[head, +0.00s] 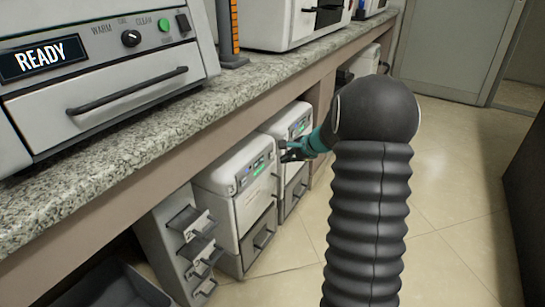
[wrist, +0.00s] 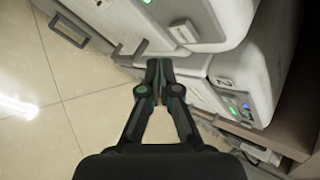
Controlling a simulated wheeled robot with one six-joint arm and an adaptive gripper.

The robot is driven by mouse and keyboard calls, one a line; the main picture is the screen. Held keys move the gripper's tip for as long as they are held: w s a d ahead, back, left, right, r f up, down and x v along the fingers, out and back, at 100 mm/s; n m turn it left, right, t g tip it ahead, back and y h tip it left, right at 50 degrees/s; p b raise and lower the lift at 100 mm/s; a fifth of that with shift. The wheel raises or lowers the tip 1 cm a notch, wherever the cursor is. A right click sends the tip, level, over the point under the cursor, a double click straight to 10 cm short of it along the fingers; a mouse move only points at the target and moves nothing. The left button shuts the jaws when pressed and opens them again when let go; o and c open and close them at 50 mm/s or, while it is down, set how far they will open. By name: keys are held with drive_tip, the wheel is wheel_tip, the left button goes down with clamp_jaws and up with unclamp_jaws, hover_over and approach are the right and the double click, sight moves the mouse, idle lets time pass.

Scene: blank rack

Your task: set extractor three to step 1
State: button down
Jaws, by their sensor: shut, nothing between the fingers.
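Several white boxy machines with small lit panels and grey lower drawers stand under the counter in the head view. The nearer one (head: 222,178) and the one behind it (head: 275,125) have green-lit displays. No "3" label is readable, so I cannot tell which is extractor three. My gripper (head: 287,151) is shut and empty, in front of the second machine's face. In the wrist view my gripper (wrist: 153,70) points between a white machine marked 2 (wrist: 262,62) at right and another white machine (wrist: 190,18) above. Whether it touches either is unclear. Step settings are not readable.
A granite counter (head: 130,120) runs above the machines, with a READY-display appliance (head: 110,88) on it. A grey rack with handled slots (head: 165,235) stands at the near left, beside a dark bin (head: 90,290). Tiled floor (head: 460,200) is clear at right.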

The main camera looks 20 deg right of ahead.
drive_tip(key=s+d, duration=0.1)
drive_tip(key=s+d+b, duration=0.1)
drive_tip(key=shift+s, duration=0.35)
idle(1.9)
drive_tip(key=s+a+r+n+g, duration=0.1)
drive_tip(key=s+a+r+n, duration=0.35)
drive_tip(key=s+a, duration=0.3)
drive_tip(key=s+a+r+n+g, duration=0.1)
drive_tip(key=s+a+r+n, duration=0.3)
drive_tip(key=s+a+r, duration=0.4)
drive_tip(key=s+a+n+h, duration=0.2)
drive_tip(key=s+n, duration=0.3)
drive_tip(key=s, duration=0.5)
drive_tip(key=s+a+f+n+h, duration=0.1)
drive_tip(key=s+n, duration=0.4)
drive_tip(key=s, duration=0.5)
drive_tip(key=shift+s+a+f+h, duration=0.3)
drive_tip(key=shift+a+h, duration=0.2)
drive_tip(key=shift+a, duration=0.55)
